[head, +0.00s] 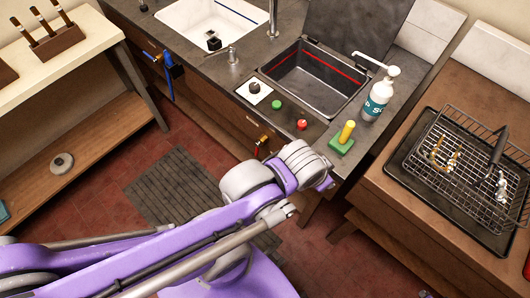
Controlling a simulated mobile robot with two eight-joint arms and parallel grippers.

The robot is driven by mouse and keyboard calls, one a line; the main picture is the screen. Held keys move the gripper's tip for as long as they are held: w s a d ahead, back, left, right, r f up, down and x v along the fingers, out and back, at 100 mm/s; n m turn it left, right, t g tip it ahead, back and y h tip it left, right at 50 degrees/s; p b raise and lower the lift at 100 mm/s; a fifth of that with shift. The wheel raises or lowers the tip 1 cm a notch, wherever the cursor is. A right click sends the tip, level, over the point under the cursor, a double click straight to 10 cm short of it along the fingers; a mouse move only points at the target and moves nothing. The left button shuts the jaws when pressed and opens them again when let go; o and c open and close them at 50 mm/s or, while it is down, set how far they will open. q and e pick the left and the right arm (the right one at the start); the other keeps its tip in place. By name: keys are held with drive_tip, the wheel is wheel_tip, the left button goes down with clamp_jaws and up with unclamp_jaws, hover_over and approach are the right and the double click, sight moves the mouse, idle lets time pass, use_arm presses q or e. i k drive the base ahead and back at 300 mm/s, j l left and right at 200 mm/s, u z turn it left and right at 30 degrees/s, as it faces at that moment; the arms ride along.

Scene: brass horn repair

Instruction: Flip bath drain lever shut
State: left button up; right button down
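The bath is a dark rectangular basin (312,78) with a red line around its inside, set in the grey counter. Below the counter's front edge, a brass valve with a red lever (261,147) sticks out from the wooden cabinet front; it looks like the bath's drain. The lever's exact angle is too small to tell. My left arm comes in from the lower left, and its wrist end, with the gripper (326,183), is in front of the counter, right of the red lever and apart from it. The fingers are mostly hidden by the wrist. My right gripper is not in view.
A blue-handled valve (168,62) is on the cabinet below the white sink (208,25). Green (277,104) and red (302,124) buttons, a yellow-handled green block (345,137) and a pump bottle (379,97) stand near the counter edge. A wire basket (470,165) is at right.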

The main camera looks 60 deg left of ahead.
sight(257, 150)
drive_tip(key=k+j+u, duration=0.15)
drive_tip(key=u, duration=1.8)
